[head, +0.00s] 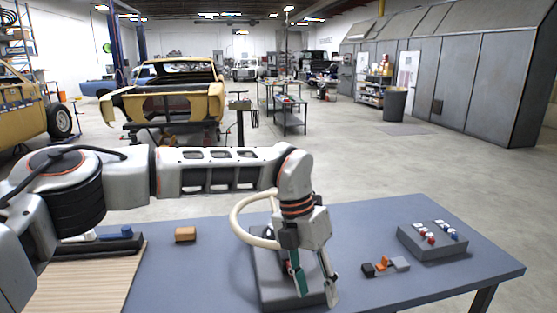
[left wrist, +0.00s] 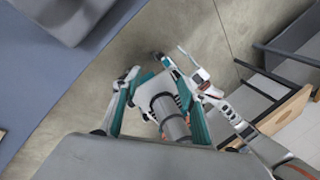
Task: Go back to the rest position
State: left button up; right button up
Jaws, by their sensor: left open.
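My left gripper (head: 317,293) hangs fingers-down over the front part of the blue-grey table (head: 375,225), in front of a dark grey box (head: 268,262). Its two fingers are apart, and I see nothing gripped between them. In the left wrist view the open left gripper (left wrist: 155,75) shows its teal fingers spread, with bare floor and grey and white machine parts beyond them. My left arm stretches from the left edge across the table. The gripper and arm hide part of the grey box.
A cream hoop (head: 236,222) shows beside the gripper. A brown block (head: 185,234), small grey and orange pieces (head: 383,265) and a button box (head: 432,240) stand on the table. A slatted wooden board (head: 85,280) and black tray (head: 110,245) are at left.

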pick_arm(q)
jog(key=s+d+f+g+h, duration=0.2)
jog(key=s+d+g+h, duration=0.35)
jog(key=s+d, duration=0.8)
jog(key=s+d+r+n+h, duration=0.3)
jog(key=d+r+n+h, duration=0.1)
jog(key=r+h, duration=0.4)
jog(key=w+a+n+t+h, duration=0.5)
jog(key=w+n+t+h, duration=0.2)
jog(key=w+n+t, duration=0.35)
jog(key=w+a+f+n+t+y, duration=0.5)
jog(key=a+f+n+t+y, duration=0.3)
jog(key=a+f+n+t, duration=0.65)
jog(key=s+a+f+n+g+y, duration=0.2)
jog(key=s+a+f+n+y, duration=0.2)
jog(key=a+f+n+y, duration=0.7)
jog(key=s+a+f+g+y, duration=0.1)
jog(key=s+a+f+g, duration=0.3)
jog(key=s+a+f, duration=0.8)
notch_tip(320, 180, down, 4)
jog(key=a, duration=0.2)
jog(key=shift+a+r, duration=0.25)
jog(key=shift+a, duration=0.15)
